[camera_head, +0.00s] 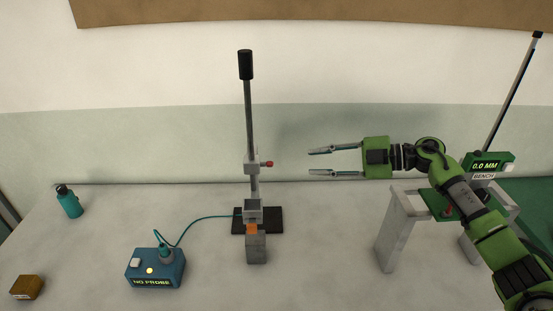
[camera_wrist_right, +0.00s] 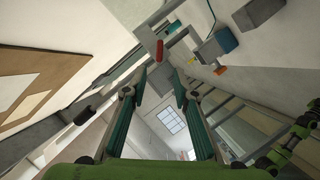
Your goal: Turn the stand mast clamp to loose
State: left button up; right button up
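The stand (camera_head: 249,110) is an upright grey mast with a black cap, on a dark base plate (camera_head: 271,222). A grey clamp block (camera_head: 252,163) sits midway up the mast, with a small red knob (camera_head: 268,164) sticking out to its right. In the right wrist view the red knob (camera_wrist_right: 159,50) shows above the fingertips. My right gripper (camera_head: 322,167) is open and empty, right of the knob and apart from it, its fingers pointing left towards the mast. My left gripper is not in view.
A blue box (camera_head: 156,272) reading "NO PROBE" is cabled to the stand. A teal bottle (camera_head: 69,203) and a brown box (camera_head: 27,287) are at the left. A grey bench frame (camera_head: 394,232) with a "0.0 MM" display (camera_head: 485,166) stands at the right. The table between stand and frame is clear.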

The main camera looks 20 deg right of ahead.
aim_at(267, 164)
jog(key=b+x, duration=0.2)
jog(key=x, duration=1)
jog(key=shift+w+a, duration=0.1)
grip_shut()
jog(key=shift+f+b, duration=0.1)
jog(key=shift+b, duration=0.2)
